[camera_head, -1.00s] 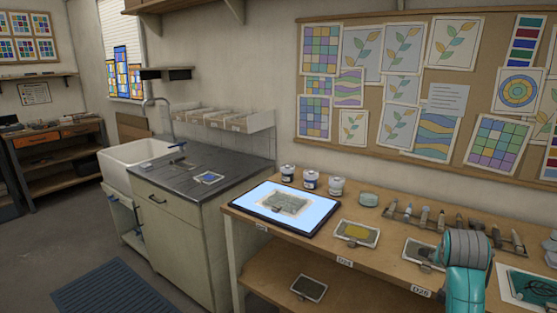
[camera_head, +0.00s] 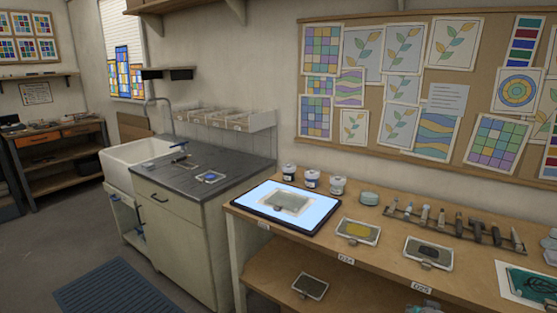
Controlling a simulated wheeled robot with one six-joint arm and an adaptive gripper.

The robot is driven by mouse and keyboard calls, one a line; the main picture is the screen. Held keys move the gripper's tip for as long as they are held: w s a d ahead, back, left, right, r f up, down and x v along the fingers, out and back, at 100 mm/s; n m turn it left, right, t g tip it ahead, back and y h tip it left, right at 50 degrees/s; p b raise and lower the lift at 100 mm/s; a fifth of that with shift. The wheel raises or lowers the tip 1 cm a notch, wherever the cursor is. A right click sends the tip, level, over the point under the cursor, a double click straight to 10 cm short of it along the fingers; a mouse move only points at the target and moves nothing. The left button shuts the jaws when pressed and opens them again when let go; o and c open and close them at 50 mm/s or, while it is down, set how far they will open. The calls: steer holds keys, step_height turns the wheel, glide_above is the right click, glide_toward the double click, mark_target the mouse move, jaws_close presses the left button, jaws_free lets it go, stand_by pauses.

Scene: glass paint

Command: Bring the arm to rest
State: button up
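My gripper is not in view, and no part of my arm shows clearly. The wooden workbench (camera_head: 385,262) stands at the right.
Several jars and a row of tools (camera_head: 455,227) stand along the bench's back. A teal-patterned sheet (camera_head: 535,284) lies at the right. A dark tile (camera_head: 310,285) lies on the lower shelf. The sink counter (camera_head: 190,188) is at left. Floor (camera_head: 50,255) is open around a blue mat (camera_head: 112,290).

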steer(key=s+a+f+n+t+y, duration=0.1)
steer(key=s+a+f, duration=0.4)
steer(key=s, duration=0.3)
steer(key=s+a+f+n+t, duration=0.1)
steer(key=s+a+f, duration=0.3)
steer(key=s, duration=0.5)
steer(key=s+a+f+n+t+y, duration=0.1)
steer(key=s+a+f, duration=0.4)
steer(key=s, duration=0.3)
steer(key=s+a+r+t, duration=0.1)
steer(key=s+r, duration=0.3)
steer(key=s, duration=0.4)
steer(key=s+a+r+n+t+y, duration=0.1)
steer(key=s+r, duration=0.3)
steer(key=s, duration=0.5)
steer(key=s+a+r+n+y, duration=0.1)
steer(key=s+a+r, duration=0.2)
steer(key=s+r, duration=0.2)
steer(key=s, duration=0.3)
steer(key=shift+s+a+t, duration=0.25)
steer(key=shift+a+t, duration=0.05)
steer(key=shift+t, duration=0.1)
